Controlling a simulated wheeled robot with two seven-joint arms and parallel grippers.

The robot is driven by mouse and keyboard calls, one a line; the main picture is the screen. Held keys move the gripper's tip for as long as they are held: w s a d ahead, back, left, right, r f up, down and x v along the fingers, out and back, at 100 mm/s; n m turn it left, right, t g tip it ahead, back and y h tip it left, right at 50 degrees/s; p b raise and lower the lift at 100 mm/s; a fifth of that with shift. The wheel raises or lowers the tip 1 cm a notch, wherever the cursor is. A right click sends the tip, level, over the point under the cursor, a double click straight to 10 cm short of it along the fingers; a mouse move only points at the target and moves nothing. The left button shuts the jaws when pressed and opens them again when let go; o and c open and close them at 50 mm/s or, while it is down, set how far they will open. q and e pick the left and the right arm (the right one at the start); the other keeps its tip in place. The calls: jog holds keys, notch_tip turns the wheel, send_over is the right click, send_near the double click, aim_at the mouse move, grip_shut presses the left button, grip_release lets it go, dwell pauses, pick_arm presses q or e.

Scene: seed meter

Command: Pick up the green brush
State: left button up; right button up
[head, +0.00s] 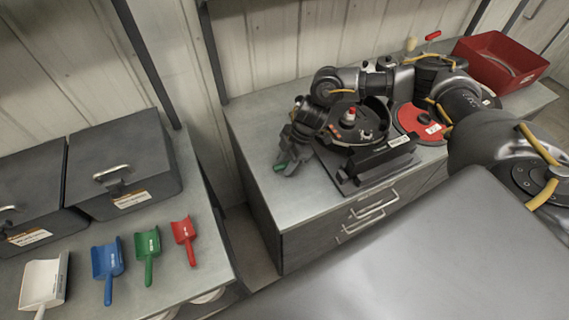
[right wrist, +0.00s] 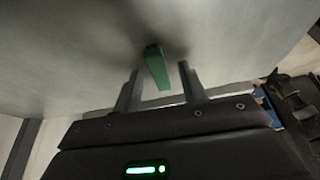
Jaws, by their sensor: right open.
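The green brush (head: 280,167) lies on the grey cabinet top near its left end; only a small part shows beside my right gripper (head: 289,158). In the right wrist view the green brush (right wrist: 157,68) is a narrow green bar between the two finger lines. The right gripper (right wrist: 160,72) is open, with a finger to each side of the bar and visible gaps. I cannot tell how far down the fingers reach. My left gripper is not in view.
A black seed meter (head: 376,166) on a base plate stands close to the right gripper. A red disc (head: 408,117) and a red bin (head: 503,64) are further right. Colored scoops (head: 148,246) lie on the left bench. The cabinet's front left top is clear.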

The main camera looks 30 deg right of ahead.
jog(key=shift+c, duration=0.3)
grip_shut()
jog(key=shift+r, duration=0.15)
jog(key=shift+r+b, duration=0.2)
jog(key=shift+b, duration=0.15)
notch_tip(320, 180, up, 2)
jog(key=shift+r+b, duration=0.15)
jog(key=shift+b, duration=0.65)
jog(key=s+r+b, duration=0.2)
jog(key=s+r, duration=0.8)
jog(key=s, duration=0.4)
jog(key=m+t+b, duration=0.2)
jog(key=m+b, duration=0.1)
jog(key=m, duration=0.3)
send_near(281, 165)
jog(key=s+a+r, duration=0.2)
jog(key=a+r, duration=0.1)
jog(key=a, duration=0.1)
jog(key=shift+s+a+r+h, duration=0.2)
jog(key=shift+s+r+h, duration=0.1)
jog(key=shift+s+r, duration=0.1)
